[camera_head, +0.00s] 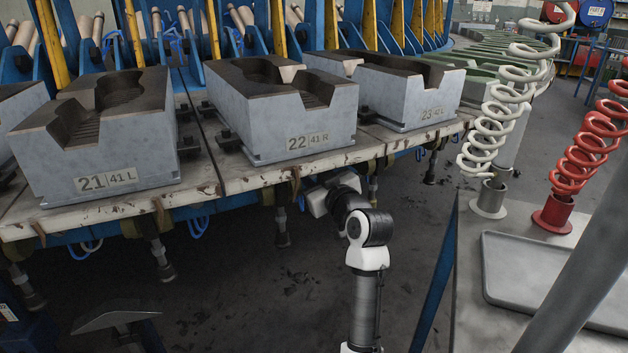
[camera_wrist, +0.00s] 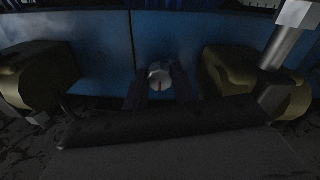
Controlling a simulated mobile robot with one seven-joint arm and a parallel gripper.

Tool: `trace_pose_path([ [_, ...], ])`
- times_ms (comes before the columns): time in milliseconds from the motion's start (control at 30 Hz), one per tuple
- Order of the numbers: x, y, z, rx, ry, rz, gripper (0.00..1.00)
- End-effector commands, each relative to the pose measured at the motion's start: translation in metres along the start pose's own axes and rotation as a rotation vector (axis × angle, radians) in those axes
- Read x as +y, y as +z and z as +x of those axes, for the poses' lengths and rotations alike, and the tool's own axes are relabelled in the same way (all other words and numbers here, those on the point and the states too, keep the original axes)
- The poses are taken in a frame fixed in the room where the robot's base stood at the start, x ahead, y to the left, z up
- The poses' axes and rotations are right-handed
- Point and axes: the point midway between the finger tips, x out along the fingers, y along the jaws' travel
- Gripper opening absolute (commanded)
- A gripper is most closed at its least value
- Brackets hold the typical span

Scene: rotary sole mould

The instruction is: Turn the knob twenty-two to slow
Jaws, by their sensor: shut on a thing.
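In the wrist view a small pale knob (camera_wrist: 159,72) sits in front of a blue panel, with a dark mark on its lower face. The fingers of my gripper (camera_wrist: 158,90) stand on both sides of it and are shut on it. The image is dark, and I cannot read any label or setting there. In the head view the mould marked 22 (camera_head: 303,141) sits on the rotary table above my wrist. The knob and my fingertips are hidden under the table edge in that view.
The worn table edge (camera_head: 240,184) overhangs my wrist. In the wrist view, olive-coloured parts stand left (camera_wrist: 40,72) and right (camera_wrist: 225,75) of the knob. A grey bench with coiled hoses (camera_head: 492,125) is at right.

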Motion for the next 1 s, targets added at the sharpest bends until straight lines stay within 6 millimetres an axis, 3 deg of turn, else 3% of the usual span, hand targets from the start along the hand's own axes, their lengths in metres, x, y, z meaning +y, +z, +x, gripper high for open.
trace_pose_path([
  [533, -0.0001, 0.0003, -0.0001, -0.001, 0.0, -0.024, 0.04],
  [567, 0.0, 0.0003, -0.0001, -0.001, 0.0, -0.024, 0.3],
  [700, -0.0001, 0.0002, -0.0001, -0.001, 0.0, -0.024, 0.48],
  [1000, 0.0002, 0.0001, -0.0018, 0.0, 0.0, -0.023, 0.48],
])
